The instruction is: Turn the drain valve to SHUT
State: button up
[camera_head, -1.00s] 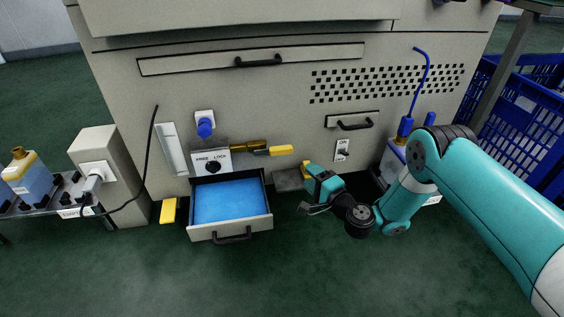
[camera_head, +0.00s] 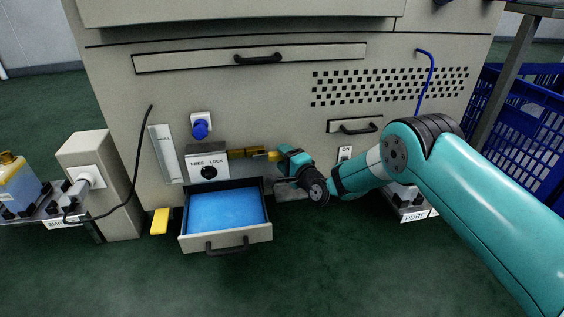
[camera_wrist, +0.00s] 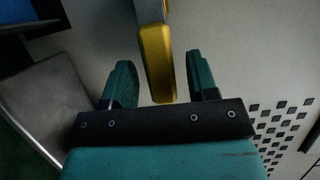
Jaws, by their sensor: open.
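The drain valve (camera_head: 243,153) is a brass body on the machine's front, to the right of the FREE/LOCK box. Its yellow lever points right, along the pipe, in the head view. In the wrist view the yellow lever (camera_wrist: 157,62) reaches down between the two teal fingers. My gripper (camera_wrist: 163,82) is open, with one finger on each side of the lever and a gap visible on both sides. In the head view my gripper (camera_head: 281,157) is at the lever's end and hides part of it. I cannot read a SHUT mark.
The FREE/LOCK box (camera_head: 207,161) sits left of the valve. A blue plug (camera_head: 200,128) is above. A grey plate shows in the wrist view (camera_wrist: 45,100). A blue crate (camera_head: 517,130) stands at right.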

jog(key=shift+w+a, duration=0.4)
jog(key=shift+w, duration=0.15)
grip_shut()
jog(key=shift+r, duration=0.1)
